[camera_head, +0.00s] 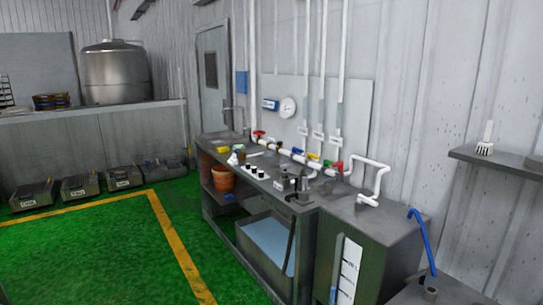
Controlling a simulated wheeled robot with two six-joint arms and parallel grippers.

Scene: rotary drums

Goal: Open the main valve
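A white pipe run (287,153) lies along the back of a grey metal bench against the wall. It carries several small coloured handles: a red handle (259,134) at the far left end, a blue handle (297,151) near the middle, a green handle (327,163) and another red handle (337,168) toward the right. I cannot tell which one is the main valve, or whether any is open or closed. Neither of my grippers is in view.
The metal bench (305,201) holds several small items and has an open lower shelf. A wall shelf (510,164) juts out at right. The green floor (90,250) is clear at left. Several bins (81,187) line the far side.

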